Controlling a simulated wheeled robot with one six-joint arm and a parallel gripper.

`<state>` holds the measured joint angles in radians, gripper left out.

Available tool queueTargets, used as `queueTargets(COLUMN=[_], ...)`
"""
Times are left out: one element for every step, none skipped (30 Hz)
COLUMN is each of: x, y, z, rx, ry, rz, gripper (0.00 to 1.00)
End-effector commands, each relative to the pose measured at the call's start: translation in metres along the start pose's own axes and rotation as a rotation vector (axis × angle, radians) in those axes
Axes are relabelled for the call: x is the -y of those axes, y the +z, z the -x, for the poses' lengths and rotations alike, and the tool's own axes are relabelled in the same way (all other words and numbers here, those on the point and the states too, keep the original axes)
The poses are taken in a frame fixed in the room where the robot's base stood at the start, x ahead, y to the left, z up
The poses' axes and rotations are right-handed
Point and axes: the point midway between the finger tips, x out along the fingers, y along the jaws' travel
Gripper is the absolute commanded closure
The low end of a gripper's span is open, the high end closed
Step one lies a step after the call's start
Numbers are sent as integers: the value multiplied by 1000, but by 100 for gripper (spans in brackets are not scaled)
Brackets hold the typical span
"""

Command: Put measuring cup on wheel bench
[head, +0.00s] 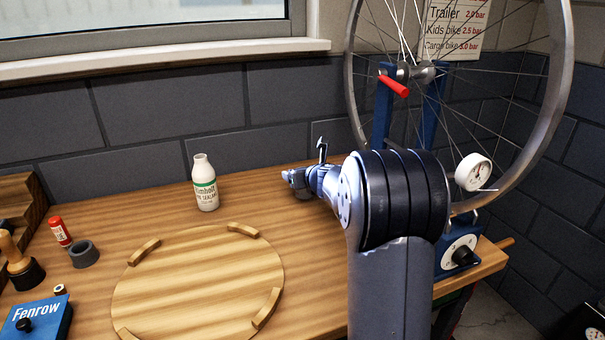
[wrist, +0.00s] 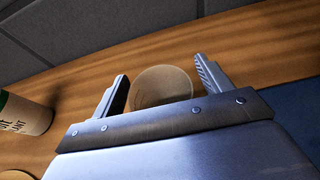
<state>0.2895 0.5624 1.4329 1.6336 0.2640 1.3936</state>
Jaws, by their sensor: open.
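A round, pale, translucent cup (wrist: 162,88), which looks like the measuring cup, is between my gripper's fingers in the wrist view. Its lower part is hidden by the gripper body. My gripper (wrist: 160,70) is open, with one finger on each side of the cup; I cannot tell whether either finger touches it. In the head view my gripper (head: 308,178) is low over the wooden bench (head: 230,211), near the back wall, and the cup cannot be made out there.
A white sealant bottle (head: 205,184) stands left of my gripper. A round wooden board (head: 195,285) with raised curved edge pieces lies in front. A bicycle wheel (head: 558,85) in a blue stand rises at right. A red tube (head: 60,232) and grey ring (head: 84,255) are at left.

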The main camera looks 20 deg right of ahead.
Motion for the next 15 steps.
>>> queueTargets(x=[0,0,0,0,0,0,0,0,0,0,0,0,0,0,1], y=[0,0,0,1,2,4,4,3,4,4,4,4,4,4,4], z=[0,0,0,0,1,2,3,6,11,15,20,27,32,38,46], rx=[0,0,0,0,0,0,1,1,2,2,2,2,2,3,3], ry=[0,0,0,0,0,0,0,-1,-1,-1,-1,-2,-2,-2,-2], rz=[0,0,0,0,0,0,0,0,0,0,0,0,0,0,0], gripper=[26,26,26,26,26,26,26,26,26,26,26,26,26,26,26])
